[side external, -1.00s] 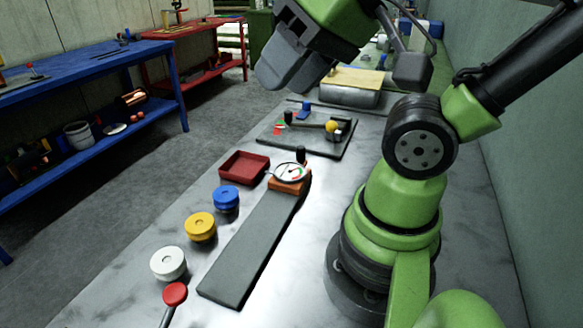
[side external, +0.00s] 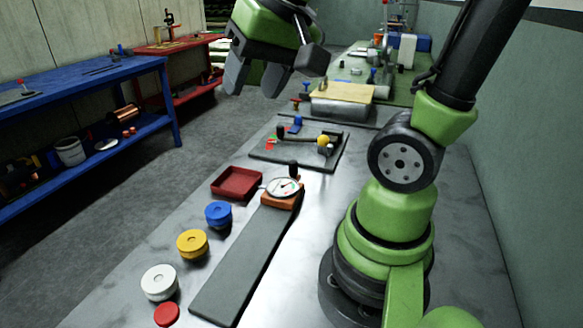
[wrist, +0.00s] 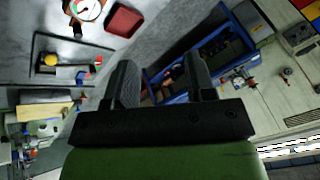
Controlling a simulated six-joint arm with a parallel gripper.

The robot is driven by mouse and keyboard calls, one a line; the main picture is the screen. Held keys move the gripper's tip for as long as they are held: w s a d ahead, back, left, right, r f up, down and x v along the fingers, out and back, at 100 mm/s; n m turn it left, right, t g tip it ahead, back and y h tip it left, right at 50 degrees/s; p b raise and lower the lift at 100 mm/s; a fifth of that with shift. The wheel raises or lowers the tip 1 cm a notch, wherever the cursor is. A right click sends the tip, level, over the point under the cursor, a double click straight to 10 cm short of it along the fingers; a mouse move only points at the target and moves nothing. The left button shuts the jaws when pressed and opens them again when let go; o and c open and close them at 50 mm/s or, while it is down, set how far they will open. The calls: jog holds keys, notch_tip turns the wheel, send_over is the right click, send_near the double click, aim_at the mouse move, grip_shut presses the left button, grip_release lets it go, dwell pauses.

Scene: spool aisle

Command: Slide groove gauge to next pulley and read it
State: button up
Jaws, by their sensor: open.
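The groove gauge is a round white dial (side external: 283,187) on an orange-red block (side external: 281,202) with a black knob behind it. It sits at the far end of a long dark grey strip (side external: 238,268). Blue (side external: 218,213), yellow (side external: 192,241) and white (side external: 159,280) pulley-like discs stand in a row left of the strip. My gripper (side external: 256,82) is open and empty, high above the bench and well clear of the gauge. In the wrist view my gripper (wrist: 162,78) shows two parted fingers, with the dial (wrist: 88,8) cut by the top edge. The dial's reading is too small to tell.
A red tray (side external: 237,184) lies just left of the gauge. Beyond it is a dark board (side external: 318,162) with a yellow ball and small parts. A red round knob (side external: 166,314) is at the bottom edge. A blue workbench (side external: 80,85) stands across the aisle.

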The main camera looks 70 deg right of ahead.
jog(key=w+d+f+m+g+h, duration=0.1)
jog(key=w+d+f+m, duration=0.15)
jog(key=d, duration=0.25)
jog(key=w+d+f+m+g, duration=0.2)
jog(key=d+f, duration=0.1)
jog(key=d, duration=0.2)
jog(key=m+g, duration=0.2)
jog(key=m, duration=0.1)
send_over(293, 161)
jog(key=shift+y, duration=0.4)
notch_tip(293, 161, down, 11)
jog(key=shift+a+f, duration=0.1)
notch_tip(293, 161, down, 10)
jog(key=shift+r, duration=0.1)
